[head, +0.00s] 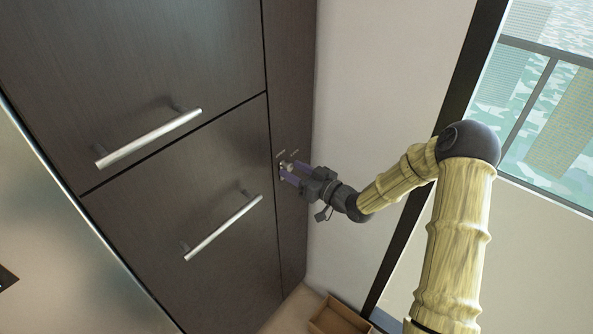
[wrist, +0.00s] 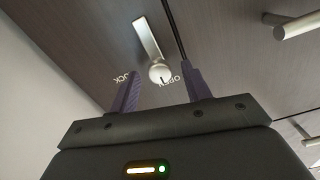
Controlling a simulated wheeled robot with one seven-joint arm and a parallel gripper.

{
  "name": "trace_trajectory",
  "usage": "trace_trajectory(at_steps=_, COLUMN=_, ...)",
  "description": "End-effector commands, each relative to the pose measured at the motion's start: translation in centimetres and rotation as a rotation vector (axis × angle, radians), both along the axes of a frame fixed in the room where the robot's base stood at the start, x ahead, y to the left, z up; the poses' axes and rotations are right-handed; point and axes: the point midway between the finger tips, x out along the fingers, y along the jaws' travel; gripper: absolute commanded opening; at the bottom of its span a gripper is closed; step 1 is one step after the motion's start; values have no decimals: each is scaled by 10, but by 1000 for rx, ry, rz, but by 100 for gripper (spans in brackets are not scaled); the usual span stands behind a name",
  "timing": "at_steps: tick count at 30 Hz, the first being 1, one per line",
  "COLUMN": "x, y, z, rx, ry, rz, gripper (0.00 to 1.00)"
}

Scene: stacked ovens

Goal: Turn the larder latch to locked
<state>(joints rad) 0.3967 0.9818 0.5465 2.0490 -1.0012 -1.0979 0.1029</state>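The larder latch (wrist: 150,38) is a silver lever with a round hub on the dark wood front. In the wrist view the lever runs from the hub up and slightly left. The word OPEN (wrist: 181,82) is printed just right below the hub, and LOCK (wrist: 127,77) is to its left. My gripper (wrist: 164,76) is open, its two purple fingers spread either side of the hub in the picture; I cannot tell whether either touches it. In the head view my gripper (head: 290,172) is at the latch, which it partly hides.
An upper bar handle (head: 150,137) and a lower bar handle (head: 222,228) stick out from the dark panels to the left of the latch. A pale wall (head: 385,80) is to the right. An open wooden box (head: 338,318) stands on the floor below.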

Motion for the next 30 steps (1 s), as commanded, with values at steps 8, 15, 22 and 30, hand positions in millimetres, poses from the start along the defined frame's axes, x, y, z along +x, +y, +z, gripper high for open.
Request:
trace_trajectory(at_steps=8, x=0, y=0, z=0, rx=0, ry=0, rz=0, gripper=4)
trace_trajectory(at_steps=15, x=0, y=-2, z=0, rx=9, ry=11, rz=-2, gripper=4)
trace_trajectory(at_steps=22, x=0, y=-3, z=1, rx=54, ry=68, rz=-3, gripper=4)
trace_trajectory(at_steps=30, x=0, y=-3, z=1, rx=166, ry=213, rz=-2, gripper=4)
